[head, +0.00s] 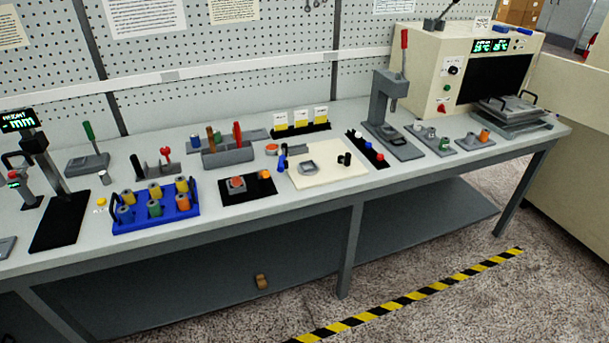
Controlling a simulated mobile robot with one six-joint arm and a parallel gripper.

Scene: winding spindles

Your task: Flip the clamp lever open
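Several levers show in the head view, and I cannot tell for sure which one is the clamp lever. A green-handled lever (89,131) stands up, leaning a little left, on a grey base (88,164) at the left of the bench. A small red-handled part (166,154) sits on a dark base to its right. A blue upright part (283,160) stands at the left edge of a cream board (335,178). A red-tipped lever (404,42) rises from a grey press (380,105). My gripper is not in view.
The long grey bench (330,198) holds a blue tray (160,222) of spools, a height gauge (45,165), a tool holder (228,155) and a cream oven (460,65). A pegboard stands behind. A small brown piece (262,282) lies on the lower shelf. The front floor is clear.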

